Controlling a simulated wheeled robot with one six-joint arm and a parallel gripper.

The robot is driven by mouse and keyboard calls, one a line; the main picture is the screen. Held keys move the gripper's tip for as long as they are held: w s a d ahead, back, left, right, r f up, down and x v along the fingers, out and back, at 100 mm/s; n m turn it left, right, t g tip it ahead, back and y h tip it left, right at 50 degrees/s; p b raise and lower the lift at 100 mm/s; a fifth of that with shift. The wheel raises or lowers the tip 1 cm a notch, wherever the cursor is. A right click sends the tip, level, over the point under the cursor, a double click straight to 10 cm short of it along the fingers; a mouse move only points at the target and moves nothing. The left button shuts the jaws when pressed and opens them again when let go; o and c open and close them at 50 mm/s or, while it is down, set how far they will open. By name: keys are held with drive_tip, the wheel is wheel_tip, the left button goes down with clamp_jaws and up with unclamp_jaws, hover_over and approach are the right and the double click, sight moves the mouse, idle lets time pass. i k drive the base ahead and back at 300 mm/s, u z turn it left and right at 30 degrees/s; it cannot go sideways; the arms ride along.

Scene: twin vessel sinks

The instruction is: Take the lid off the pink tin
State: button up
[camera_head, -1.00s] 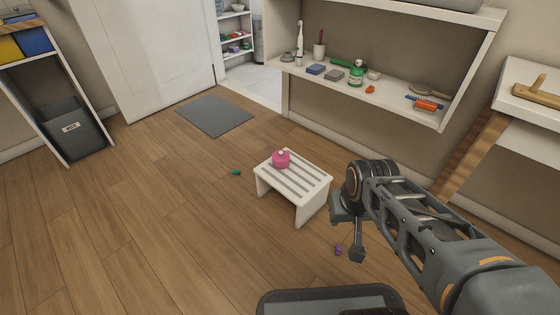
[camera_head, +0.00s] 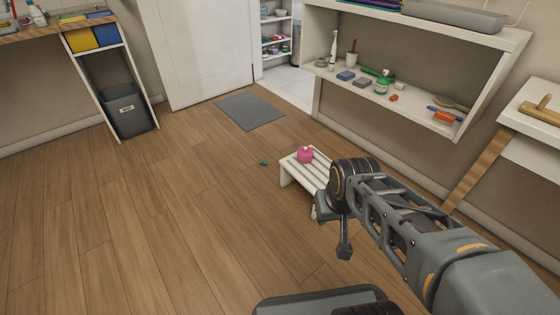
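The pink tin (camera_head: 305,156) stands upright on a small white slatted stool (camera_head: 290,172) on the wooden floor. A small knob shows on its top, and the lid appears to be on it. My gripper (camera_head: 344,250) hangs at the end of my arm, in front of and to the right of the stool, apart from the tin. Its fingers are small and seen edge-on, so I cannot tell whether they are open. My arm hides the right part of the stool.
A small green object (camera_head: 263,163) lies on the floor left of the stool. A grey mat (camera_head: 250,111) lies behind it. A low shelf (camera_head: 420,116) with bottles and brushes stands at the back right. A dark bin (camera_head: 127,112) stands at the left. The left floor is clear.

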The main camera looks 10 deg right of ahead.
sight(303, 152)
drive_tip(key=u, duration=2.7)
drive_tip(key=i, duration=0.15)
drive_tip(key=z, duration=1.45)
drive_tip(key=i, duration=1.4)
drive_tip(key=z, duration=0.85)
drive_tip(key=i, duration=0.85)
drive_tip(key=z, duration=1.15)
drive_tip(key=i, duration=0.35)
drive_tip(key=z, duration=0.35)
